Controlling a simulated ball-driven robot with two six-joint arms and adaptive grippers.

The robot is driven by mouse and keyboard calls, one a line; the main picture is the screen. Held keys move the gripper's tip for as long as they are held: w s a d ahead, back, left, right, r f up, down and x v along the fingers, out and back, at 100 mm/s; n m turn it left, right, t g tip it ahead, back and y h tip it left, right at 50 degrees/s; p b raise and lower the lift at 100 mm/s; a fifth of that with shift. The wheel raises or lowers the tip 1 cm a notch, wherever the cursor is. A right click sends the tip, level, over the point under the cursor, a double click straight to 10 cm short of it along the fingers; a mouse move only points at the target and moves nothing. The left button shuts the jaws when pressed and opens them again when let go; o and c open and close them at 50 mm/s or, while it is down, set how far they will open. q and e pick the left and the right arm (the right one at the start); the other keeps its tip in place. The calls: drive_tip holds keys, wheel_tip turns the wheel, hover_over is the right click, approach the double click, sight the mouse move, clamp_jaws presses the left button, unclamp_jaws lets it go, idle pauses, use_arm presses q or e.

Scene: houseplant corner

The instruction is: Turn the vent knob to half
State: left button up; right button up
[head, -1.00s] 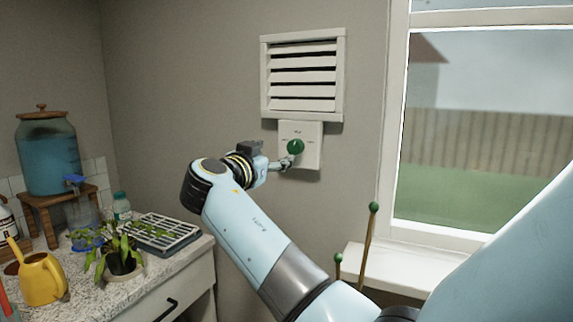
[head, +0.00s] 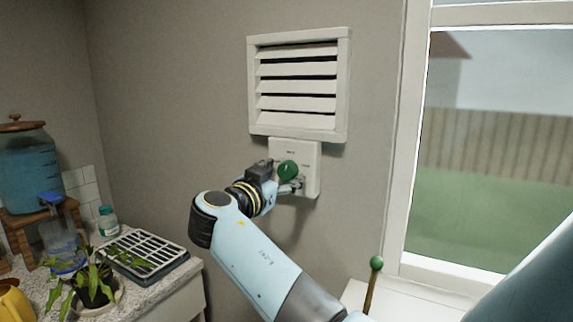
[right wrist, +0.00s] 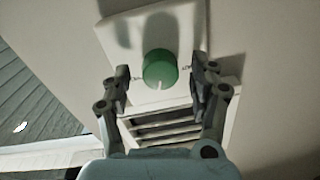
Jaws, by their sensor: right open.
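The green round vent knob (head: 288,169) sits on a white wall plate (head: 311,160) below the louvred vent (head: 298,132). My right gripper (head: 291,187) is at the plate, overlapping the knob's lower edge in the head view. In the right wrist view the knob (right wrist: 160,66) lies between the open fingers of my right gripper (right wrist: 160,80), with a gap on both sides. A white mark on the knob points toward the vent slats. Small labels flank the knob, too blurred to read. My left gripper is not in view.
A window with a sill (head: 420,292) is to the right. A counter at the left holds a seed tray (head: 150,252), a potted plant (head: 92,285), a water dispenser (head: 30,165) and a small jar (head: 108,222). A green-tipped stake (head: 376,264) stands before the sill.

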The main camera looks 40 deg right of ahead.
drive_tip(key=shift+d, duration=0.2)
drive_tip(key=shift+a, duration=0.15)
drive_tip(key=shift+c, duration=0.9)
drive_tip(key=c, duration=1)
drive_tip(key=shift+o, duration=0.2)
drive_tip(key=shift+f+n+b, duration=0.1)
drive_tip(key=shift+n+b, duration=0.9)
drive_tip(key=shift+b, duration=0.1)
drive_tip(key=shift+n+b, duration=0.4)
drive_tip(key=shift+n, duration=0.5)
drive_tip(key=shift+r, duration=0.2)
